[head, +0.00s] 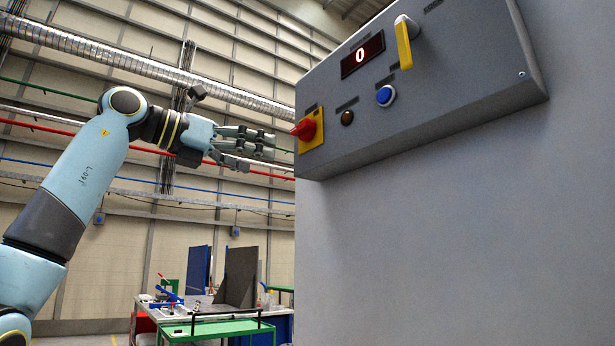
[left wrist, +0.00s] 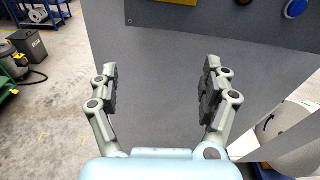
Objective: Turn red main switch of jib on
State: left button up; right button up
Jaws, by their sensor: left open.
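The red main switch (head: 304,129) is a red rotary knob on a yellow plate (head: 311,130) at the left end of the grey control panel (head: 440,95) in the head view. My left gripper (head: 262,147) is to the left of the switch, a little lower in the picture and apart from it. In the left wrist view the left gripper (left wrist: 158,88) is open with nothing between its fingers. The lower edge of the yellow plate (left wrist: 178,2) shows at the top of that view, and the red knob is out of frame. My right gripper is not in view.
The panel also carries a red display reading 0 (head: 363,54), a yellow-and-white lever (head: 404,45), a blue button (head: 385,95) and a dark amber lamp (head: 347,118). A grey wall (head: 460,240) is below. A green workbench (head: 215,330) stands behind at lower left.

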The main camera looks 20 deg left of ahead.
pick_arm(q)
send_near(298, 128)
jog(key=s+a+f, duration=0.1)
jog(key=t+p, duration=0.1)
jog(key=shift+m, duration=0.4)
jog(key=p+x, duration=0.1)
jog(key=x, duration=0.2)
jog(key=p+x, duration=0.1)
jog(key=x, duration=0.2)
jog(key=p+x, duration=0.1)
jog(key=x, duration=0.1)
jog(key=shift+w+d+r, duration=0.2)
jog(key=shift+d+r, duration=0.15)
jog(key=shift+d, duration=0.1)
jog(key=shift+x, duration=0.75)
jog(key=shift+f, duration=0.15)
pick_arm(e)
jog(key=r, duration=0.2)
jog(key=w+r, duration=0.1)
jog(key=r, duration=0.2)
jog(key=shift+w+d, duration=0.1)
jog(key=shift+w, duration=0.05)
pick_arm(q)
jog(key=shift+c, duration=0.4)
jog(key=c, duration=1.1)
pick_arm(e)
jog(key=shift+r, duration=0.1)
